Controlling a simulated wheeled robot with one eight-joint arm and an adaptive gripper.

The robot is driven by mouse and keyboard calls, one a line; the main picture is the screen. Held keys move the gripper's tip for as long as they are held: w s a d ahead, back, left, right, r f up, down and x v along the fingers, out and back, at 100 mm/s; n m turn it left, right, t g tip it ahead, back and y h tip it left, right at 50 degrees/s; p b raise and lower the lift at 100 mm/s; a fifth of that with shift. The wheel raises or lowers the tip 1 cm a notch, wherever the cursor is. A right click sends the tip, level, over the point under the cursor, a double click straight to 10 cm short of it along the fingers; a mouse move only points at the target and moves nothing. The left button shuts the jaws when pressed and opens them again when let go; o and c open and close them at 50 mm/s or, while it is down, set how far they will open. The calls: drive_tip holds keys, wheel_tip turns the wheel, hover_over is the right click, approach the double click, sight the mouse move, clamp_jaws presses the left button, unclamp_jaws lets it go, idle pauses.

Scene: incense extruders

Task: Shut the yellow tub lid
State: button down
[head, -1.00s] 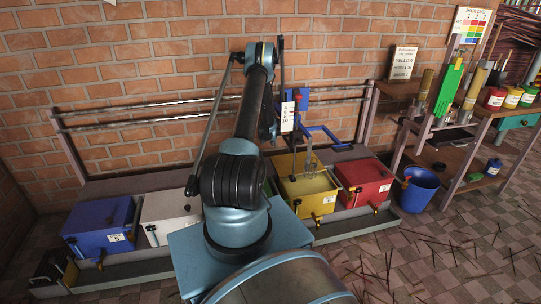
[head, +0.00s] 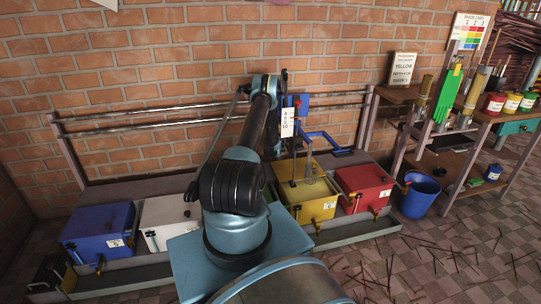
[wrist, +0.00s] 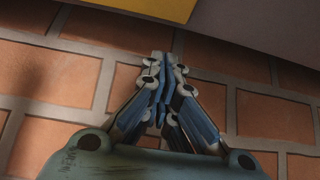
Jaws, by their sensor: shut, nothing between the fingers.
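The yellow tub (head: 316,207) stands in the row of tubs along the wall, between a mostly hidden green tub and the red tub (head: 365,185). Its top is partly hidden by a dark upright rod and a grey wire-like shape, so I cannot tell how its lid lies. In the wrist view my gripper (wrist: 160,58) is shut with nothing in it, in front of the brick wall. A flat yellow surface (wrist: 155,8) shows at the top edge, beyond the fingertips. In the head view my arm hides much of the area left of the yellow tub.
A blue tub (head: 98,232) and a white tub (head: 165,222) stand at left. Metal rails (head: 150,122) run along the brick wall behind. A blue bucket (head: 419,196) stands right of the red tub. Thin sticks (head: 440,255) litter the floor at right.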

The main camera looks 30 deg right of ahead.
drive_tip(key=shift+s+a+f, duration=0.2)
drive_tip(key=shift+s+f, duration=0.1)
drive_tip(key=shift+s, duration=0.5)
drive_tip(key=shift+s+a+f, duration=0.15)
drive_tip(key=shift+s+f, duration=0.1)
drive_tip(key=shift+s, duration=0.5)
